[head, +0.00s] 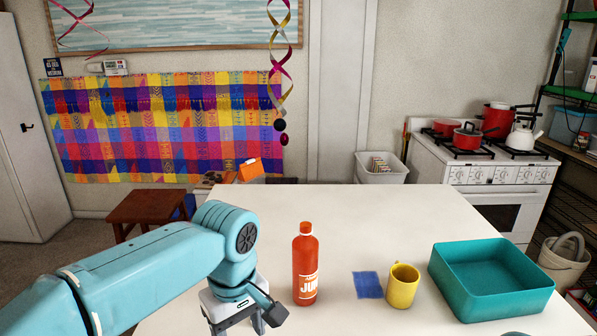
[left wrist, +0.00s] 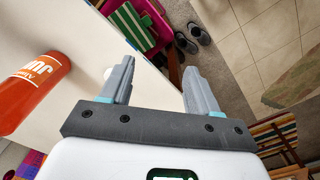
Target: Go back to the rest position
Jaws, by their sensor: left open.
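My left gripper (head: 258,321) hangs over the left front part of the white table, left of an orange bottle. In the left wrist view its two fingers (left wrist: 160,68) are apart with nothing between them. The orange bottle (head: 305,268) stands upright on the table; its side also shows at the left of the left wrist view (left wrist: 30,90), apart from the fingers. My right gripper is not in view.
On the white table (head: 370,215) are a blue cloth square (head: 367,285), a yellow mug (head: 402,287) and an empty-looking teal bin (head: 490,305). The table's back half is clear. In the left wrist view, a pink container (left wrist: 160,28) and shoes (left wrist: 192,40) are beyond the table edge.

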